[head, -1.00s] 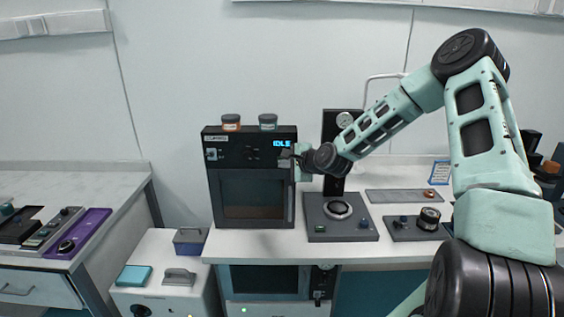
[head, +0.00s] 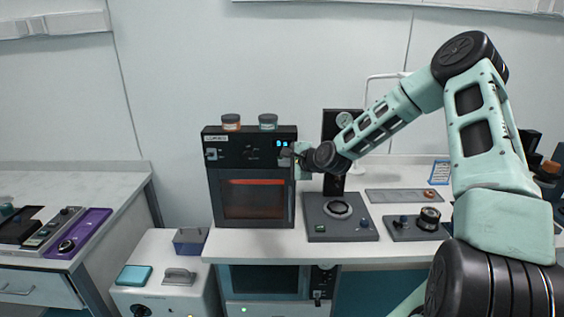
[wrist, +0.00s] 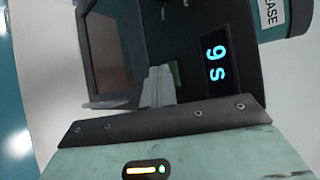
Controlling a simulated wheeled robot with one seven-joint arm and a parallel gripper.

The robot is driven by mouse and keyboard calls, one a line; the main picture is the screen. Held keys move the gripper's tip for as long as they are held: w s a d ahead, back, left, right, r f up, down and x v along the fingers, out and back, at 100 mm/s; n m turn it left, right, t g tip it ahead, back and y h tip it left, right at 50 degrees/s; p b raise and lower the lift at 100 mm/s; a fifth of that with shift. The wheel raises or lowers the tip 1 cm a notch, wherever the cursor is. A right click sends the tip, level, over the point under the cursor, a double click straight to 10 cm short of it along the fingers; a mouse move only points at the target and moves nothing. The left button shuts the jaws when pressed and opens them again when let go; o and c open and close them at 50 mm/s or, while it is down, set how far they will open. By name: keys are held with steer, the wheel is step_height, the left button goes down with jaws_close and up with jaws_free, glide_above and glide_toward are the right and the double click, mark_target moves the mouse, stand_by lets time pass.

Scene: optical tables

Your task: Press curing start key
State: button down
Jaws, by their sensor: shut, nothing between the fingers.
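The black curing oven (head: 230,160) stands on the bench, with a dark panel above its door. Its window (head: 252,200) glows orange at the top. The small blue display (head: 282,143) at the panel's upper right is lit; in the wrist view the display (wrist: 216,62) reads what looks like "9 s", turned sideways. My gripper (head: 287,155) is shut and empty, its tips at the panel's right side just below the display. In the wrist view the fingers (wrist: 158,88) reach the panel beside a small green key (wrist: 175,72), which they partly hide. I cannot tell whether they touch it.
Two lidded jars (head: 231,122) (head: 268,121) stand on top of the oven. A grey press-like stand (head: 340,222) is close to the right, under my arm. A knob box (head: 410,230) lies farther right. A white cabinet (head: 165,265) is at lower left.

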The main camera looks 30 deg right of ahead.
stand_by(0.3)
steer(key=shift+s+a, duration=0.45)
steer(key=shift+s, duration=0.25)
steer(key=shift+s+a, duration=0.7)
steer(key=shift+s, duration=0.35)
steer(key=shift+s+a, duration=0.7)
steer(key=shift+s, duration=0.3)
